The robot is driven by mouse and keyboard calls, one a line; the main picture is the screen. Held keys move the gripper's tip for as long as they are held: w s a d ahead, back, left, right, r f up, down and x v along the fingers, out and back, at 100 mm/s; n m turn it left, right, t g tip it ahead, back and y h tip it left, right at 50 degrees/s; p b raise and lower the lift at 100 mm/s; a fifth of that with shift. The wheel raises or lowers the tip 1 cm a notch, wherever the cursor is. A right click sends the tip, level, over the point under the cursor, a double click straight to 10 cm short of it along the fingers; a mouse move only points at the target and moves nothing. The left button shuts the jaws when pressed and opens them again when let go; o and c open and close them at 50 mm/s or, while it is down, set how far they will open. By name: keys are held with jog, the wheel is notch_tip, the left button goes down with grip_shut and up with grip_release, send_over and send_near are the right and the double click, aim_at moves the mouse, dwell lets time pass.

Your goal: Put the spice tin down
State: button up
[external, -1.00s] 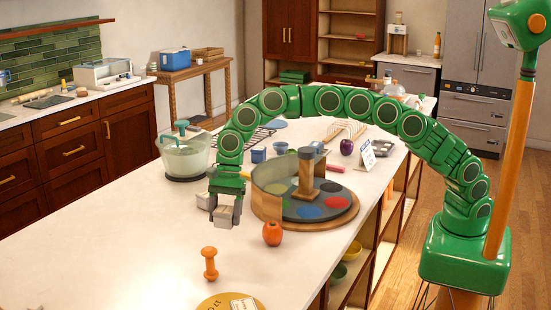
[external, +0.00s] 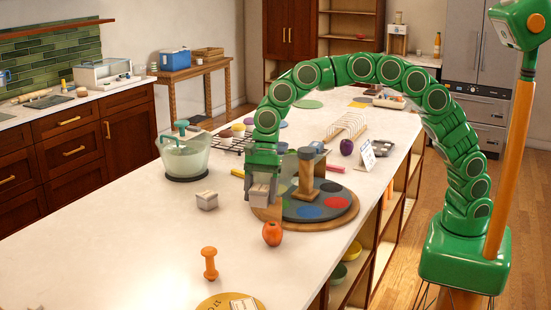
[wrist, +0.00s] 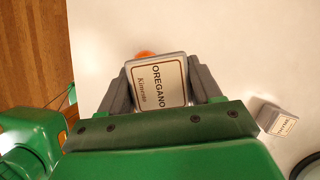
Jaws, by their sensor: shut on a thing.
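My gripper (external: 262,200) is shut on a pale spice tin (external: 260,191), which shows between its fingers in the external view. In the wrist view the tin (wrist: 158,82) has a label reading OREGANO and sits between the two grey fingers of my gripper (wrist: 160,85). In the external view the gripper overlaps the left side of a round wooden turntable (external: 327,221) with coloured discs and a central post. The height of the tin above what lies below is hard to tell. A second small tin (external: 207,201) stands on the counter to the left, also in the wrist view (wrist: 279,121).
An orange-red fruit (external: 272,234) sits in front of the turntable. An orange dumbbell-shaped object (external: 209,263) stands nearer the front left. A glass jar-like vessel (external: 187,158) is behind left. The white counter (external: 120,235) is clear at front left.

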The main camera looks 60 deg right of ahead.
jog(key=shift+s+d+r, duration=0.15)
jog(key=shift+s, duration=0.2)
jog(key=s+a+r+n, duration=0.1)
jog(key=s+a, duration=0.5)
jog(key=a, duration=0.3)
jog(key=s+a+n, duration=0.1)
jog(key=s+a, duration=0.6)
jog(key=a, duration=0.1)
send_near(221, 305)
jog(key=shift+s+a+f+g, duration=0.2)
jog(key=shift+s+a+g, duration=0.2)
jog(key=shift+s, duration=0.2)
jog(key=shift+w+a+f, duration=0.35)
jog(key=shift+a+f, duration=0.2)
jog(key=shift+f, duration=0.1)
jog(key=shift+f, duration=0.1)
jog(key=shift+w+a+f, duration=0.15)
jog(key=shift+f, duration=1.5)
jog(key=shift+f, duration=0.1)
